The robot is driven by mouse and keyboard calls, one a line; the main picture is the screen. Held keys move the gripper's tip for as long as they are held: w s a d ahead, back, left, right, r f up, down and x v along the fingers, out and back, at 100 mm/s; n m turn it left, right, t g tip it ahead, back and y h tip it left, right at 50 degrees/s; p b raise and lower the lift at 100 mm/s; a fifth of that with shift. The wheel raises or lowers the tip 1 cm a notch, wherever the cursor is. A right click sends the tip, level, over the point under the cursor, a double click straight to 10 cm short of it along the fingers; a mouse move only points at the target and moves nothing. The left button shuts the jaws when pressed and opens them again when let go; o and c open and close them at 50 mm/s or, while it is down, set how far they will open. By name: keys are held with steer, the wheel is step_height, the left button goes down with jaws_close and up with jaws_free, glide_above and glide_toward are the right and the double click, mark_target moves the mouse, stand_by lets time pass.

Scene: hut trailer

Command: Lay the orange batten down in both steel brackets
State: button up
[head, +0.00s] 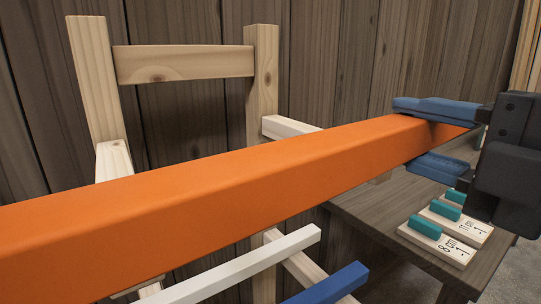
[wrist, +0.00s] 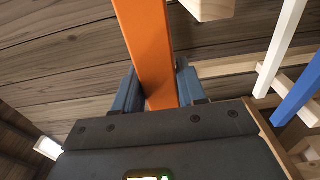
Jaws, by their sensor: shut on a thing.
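The orange batten (head: 230,190) spans the head view from the lower left edge up to my gripper at the right. My gripper (head: 428,138) is shut on the batten near its right end, with one blue finger above it and one below. In the wrist view the batten (wrist: 150,45) runs away between the two blue fingers of my gripper (wrist: 157,88). The batten's left end is out of the head view. I cannot make out either steel bracket in these frames.
A pale wooden frame (head: 263,85) stands behind the batten against a plank wall (head: 335,60). A white bar (head: 245,268) and a blue bar (head: 335,285) lie below the batten. A wooden bench (head: 375,210) at the right holds labelled blocks with teal tops (head: 425,227).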

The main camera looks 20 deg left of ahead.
steer(key=shift+b+v, duration=0.3)
steer(key=shift+v, duration=1.45)
